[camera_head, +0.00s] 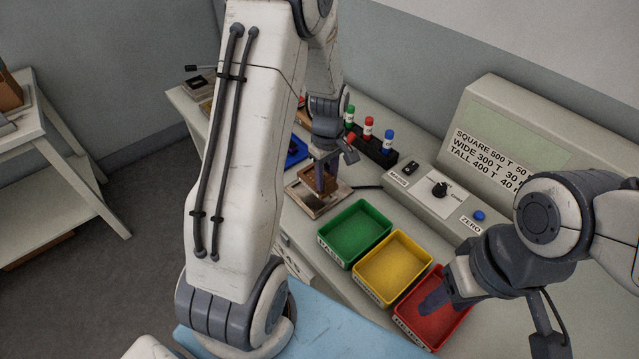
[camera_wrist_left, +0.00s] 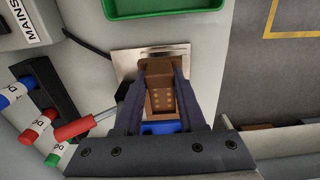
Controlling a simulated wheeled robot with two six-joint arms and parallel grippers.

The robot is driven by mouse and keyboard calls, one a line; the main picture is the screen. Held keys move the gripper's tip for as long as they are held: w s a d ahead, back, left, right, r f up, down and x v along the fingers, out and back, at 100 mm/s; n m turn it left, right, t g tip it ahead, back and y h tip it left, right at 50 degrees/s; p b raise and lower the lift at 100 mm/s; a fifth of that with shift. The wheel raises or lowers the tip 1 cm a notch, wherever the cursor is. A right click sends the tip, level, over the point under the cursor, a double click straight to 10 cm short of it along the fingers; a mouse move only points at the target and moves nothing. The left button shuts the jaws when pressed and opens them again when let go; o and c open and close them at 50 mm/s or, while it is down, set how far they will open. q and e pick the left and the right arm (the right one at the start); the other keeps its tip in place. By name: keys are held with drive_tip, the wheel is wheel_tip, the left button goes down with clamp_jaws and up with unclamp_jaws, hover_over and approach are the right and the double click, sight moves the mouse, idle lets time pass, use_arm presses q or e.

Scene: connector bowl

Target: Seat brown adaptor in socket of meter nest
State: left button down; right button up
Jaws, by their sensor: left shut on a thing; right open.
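My left gripper (camera_head: 326,186) points down at the meter nest (camera_head: 308,203), a metal plate with a brown surround on the bench. In the left wrist view its fingers (camera_wrist_left: 161,76) are shut on the brown adaptor (camera_wrist_left: 159,68), over the nest's metal plate (camera_wrist_left: 126,62). A brown part with gold dots shows between the fingers. The fingers hide the socket, so I cannot tell whether the adaptor is in it or above it. My right gripper (camera_head: 437,300) is open and appears empty, over the red tray (camera_head: 428,331).
Green (camera_head: 355,233) and yellow (camera_head: 392,268) trays stand beside the nest. Behind are a black rack (camera_head: 377,153) with coloured-cap bottles and the meter console (camera_head: 440,190). A blue item (camera_head: 296,151) lies left of the nest. A red-handled tool (camera_wrist_left: 75,128) lies near the left gripper.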

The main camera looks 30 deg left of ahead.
sight(306, 176)
use_arm(q)
drive_tip(key=shift+a+f, duration=0.3)
drive_tip(key=shift+a, duration=0.2)
drive_tip(key=shift+a+f, duration=0.25)
drive_tip(key=shift+a, duration=0.25)
wheel_tip(306, 176, down, 4)
drive_tip(key=shift+r+p, duration=0.1)
drive_tip(key=shift+p, duration=0.55)
drive_tip(key=shift+f, duration=0.2)
drive_tip(key=c, duration=0.5)
unclamp_jaws()
